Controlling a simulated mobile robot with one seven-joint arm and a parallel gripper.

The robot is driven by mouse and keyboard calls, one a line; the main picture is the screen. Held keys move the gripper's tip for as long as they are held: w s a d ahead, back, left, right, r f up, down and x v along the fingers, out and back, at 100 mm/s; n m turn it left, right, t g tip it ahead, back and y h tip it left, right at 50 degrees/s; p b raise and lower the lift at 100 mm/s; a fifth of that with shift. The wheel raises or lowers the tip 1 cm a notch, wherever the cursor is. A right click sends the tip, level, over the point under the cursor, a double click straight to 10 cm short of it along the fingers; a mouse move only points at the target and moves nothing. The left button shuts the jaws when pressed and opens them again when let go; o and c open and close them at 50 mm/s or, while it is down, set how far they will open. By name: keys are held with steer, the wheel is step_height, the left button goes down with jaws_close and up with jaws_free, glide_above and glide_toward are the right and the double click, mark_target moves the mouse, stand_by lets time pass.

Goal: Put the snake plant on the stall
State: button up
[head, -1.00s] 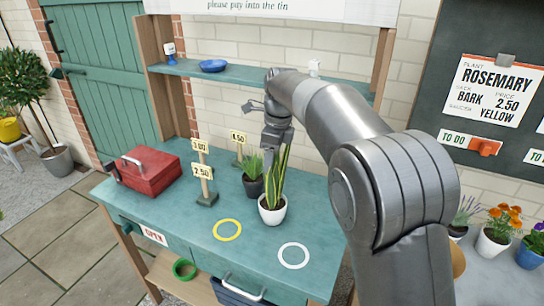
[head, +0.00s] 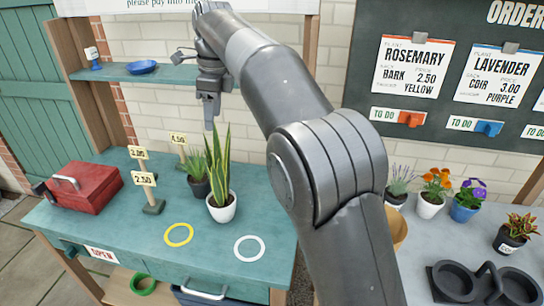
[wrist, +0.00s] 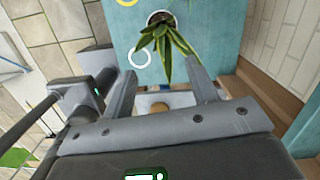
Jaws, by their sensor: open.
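The snake plant (head: 220,174) stands upright in a white pot (head: 222,208) on the teal stall (head: 120,225), behind the yellow and white rings. My gripper (head: 211,122) is above the plant, pointing down, its fingers apart from the leaves. In the wrist view my gripper (wrist: 173,88) is open and empty. The snake plant (wrist: 166,46) shows there beyond the fingertips, with its leaves spreading toward the gap between them.
A smaller green plant (head: 198,172) stands just behind the pot, with price signs (head: 144,179) to the left. A red box (head: 84,188) is at the stall's left. A shelf (head: 170,74) runs behind. Potted flowers (head: 436,185) stand on the right bench.

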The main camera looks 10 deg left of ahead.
steer(key=s+d+r+n+t, duration=0.1)
steer(key=s+d+n, duration=0.3)
steer(key=d, duration=0.9)
steer(key=s+d+r+n+t, duration=0.2)
steer(key=s+d+n, duration=0.15)
steer(key=d, duration=1.05)
steer(key=s+d+f+n+t+h, duration=0.1)
steer(key=s+d+f+n+t, duration=0.1)
steer(key=s+d+f+n, duration=0.7)
steer(key=s+d+f, duration=0.4)
steer(key=s+d, duration=0.1)
steer(key=s, duration=0.3)
steer(key=shift+s+d+f+t, duration=0.35)
steer(key=shift+d+f+t, duration=0.05)
